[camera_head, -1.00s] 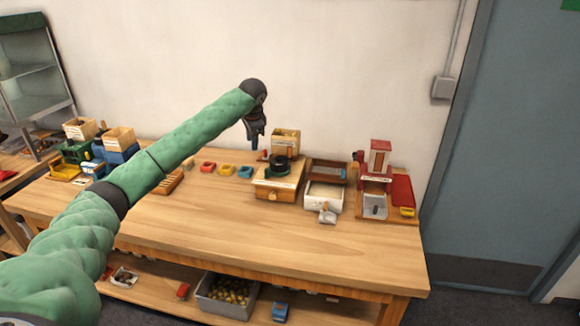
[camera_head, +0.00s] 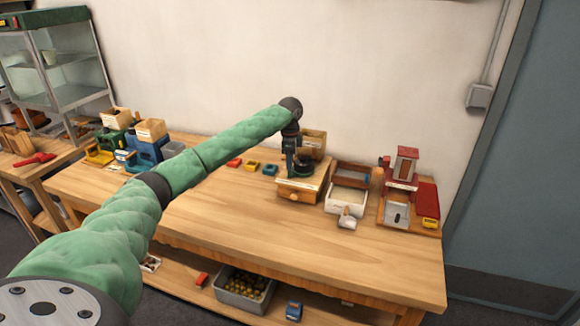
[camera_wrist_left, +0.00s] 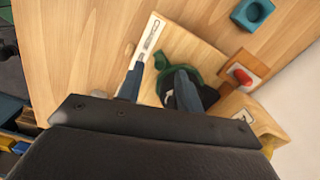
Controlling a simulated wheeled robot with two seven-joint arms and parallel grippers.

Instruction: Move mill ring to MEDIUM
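The mill (camera_head: 299,188) is a light wooden box with a small drawer knob, at the back middle of the table in the head view. Its dark green ring (camera_head: 304,167) sits on top. In the left wrist view the green ring (camera_wrist_left: 178,48) lies below my fingers, beside a white marked strip (camera_wrist_left: 148,40) on the wooden top. My left gripper (camera_head: 290,160) is just above the mill. Its fingertips (camera_wrist_left: 160,80) are apart, one left of the ring and one over it; contact cannot be told. The palm hides part of the mill. My right gripper is not in view.
The table's front (camera_head: 270,235) is clear.

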